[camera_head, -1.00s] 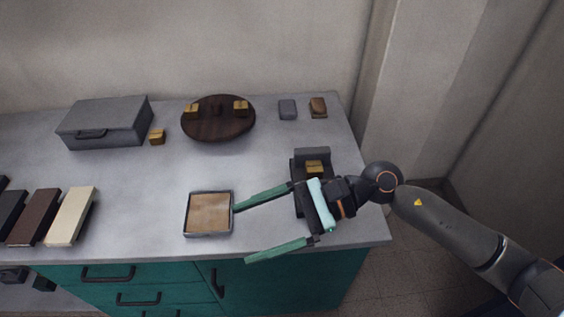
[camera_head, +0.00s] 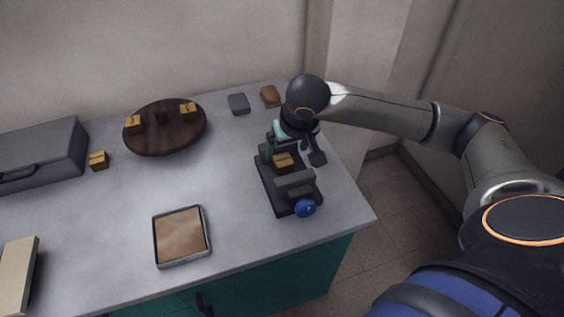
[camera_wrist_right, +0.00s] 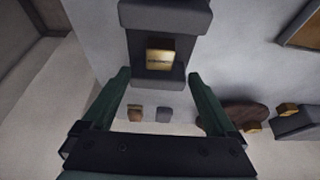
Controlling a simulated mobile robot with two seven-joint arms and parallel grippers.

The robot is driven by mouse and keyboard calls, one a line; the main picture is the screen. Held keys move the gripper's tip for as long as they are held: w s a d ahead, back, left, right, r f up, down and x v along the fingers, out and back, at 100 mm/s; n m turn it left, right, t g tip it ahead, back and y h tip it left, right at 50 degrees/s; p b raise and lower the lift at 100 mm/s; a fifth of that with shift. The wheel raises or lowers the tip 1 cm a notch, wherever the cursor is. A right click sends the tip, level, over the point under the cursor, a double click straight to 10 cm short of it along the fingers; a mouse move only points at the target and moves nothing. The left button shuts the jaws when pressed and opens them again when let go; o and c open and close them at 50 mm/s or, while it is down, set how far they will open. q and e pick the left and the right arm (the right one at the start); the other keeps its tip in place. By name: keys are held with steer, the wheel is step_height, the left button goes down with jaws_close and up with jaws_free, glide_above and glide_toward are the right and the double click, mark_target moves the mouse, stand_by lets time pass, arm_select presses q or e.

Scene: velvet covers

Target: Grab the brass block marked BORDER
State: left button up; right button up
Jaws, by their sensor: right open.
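A brass block (camera_head: 283,161) sits in a dark stand with grey end pieces (camera_head: 295,184) at the counter's right. In the right wrist view the same block (camera_wrist_right: 160,60) shows a dark word on its face, too blurred to read surely. My right gripper (camera_head: 290,155) points down at the stand, its green fingers open, apart and empty. In the wrist view the fingertips lie to either side of the block's line. Other brass blocks stand on the round dark wooden board, at its left (camera_head: 134,124) and right (camera_head: 188,110), and another (camera_head: 98,160) beside the grey case. My left gripper is not visible.
A blue knob (camera_head: 305,208) is at the stand's front. A shallow tray with a brown pad (camera_head: 204,247) lies front centre. The round board (camera_head: 170,145), grey case (camera_head: 40,155) and two small pads stand behind. The counter's middle is clear; its right edge is near the stand.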

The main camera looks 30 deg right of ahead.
mark_target(283, 159)
steer(key=shift+p+x, duration=0.35)
steer(key=shift+x, duration=2.7)
jaws_close()
steer(key=shift+r, duration=0.1)
